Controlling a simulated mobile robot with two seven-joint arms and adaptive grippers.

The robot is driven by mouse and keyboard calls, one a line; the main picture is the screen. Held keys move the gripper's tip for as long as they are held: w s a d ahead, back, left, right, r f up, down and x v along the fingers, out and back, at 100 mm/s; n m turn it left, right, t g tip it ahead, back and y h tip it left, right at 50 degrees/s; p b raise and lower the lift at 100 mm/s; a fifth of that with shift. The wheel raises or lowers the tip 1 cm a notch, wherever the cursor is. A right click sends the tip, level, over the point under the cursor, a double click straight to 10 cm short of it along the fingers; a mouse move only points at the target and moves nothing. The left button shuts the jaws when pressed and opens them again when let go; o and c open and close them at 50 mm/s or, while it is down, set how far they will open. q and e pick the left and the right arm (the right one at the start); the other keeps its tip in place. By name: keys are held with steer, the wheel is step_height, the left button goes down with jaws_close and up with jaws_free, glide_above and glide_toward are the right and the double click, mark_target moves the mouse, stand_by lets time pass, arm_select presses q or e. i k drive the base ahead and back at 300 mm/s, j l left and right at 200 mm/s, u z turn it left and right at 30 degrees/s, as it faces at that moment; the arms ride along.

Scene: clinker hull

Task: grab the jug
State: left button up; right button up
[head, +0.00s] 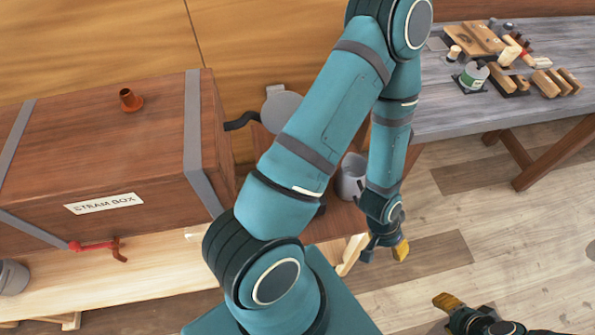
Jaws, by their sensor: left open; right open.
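A grey metal vessel, which looks like the jug (349,180), stands on a reddish-brown wooden surface (336,221). My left arm's links pass in front of it and hide part of it; its handle cannot be made out. My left gripper (385,250) is open and empty, pointing down, to the lower right of the jug and apart from it. My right gripper (455,307) is at the bottom edge, further right, with only part of it in view. It is open and away from the jug.
A wooden steam box (90,150) fills the left, with a red valve (95,245). A round grey lid-like thing (283,110) is behind my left arm. Floor at right is clear.

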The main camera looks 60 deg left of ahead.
mark_target(348, 188)
steer(key=k+l+u, duration=0.25)
steer(key=k+l, duration=0.2)
steer(key=u, duration=1.5)
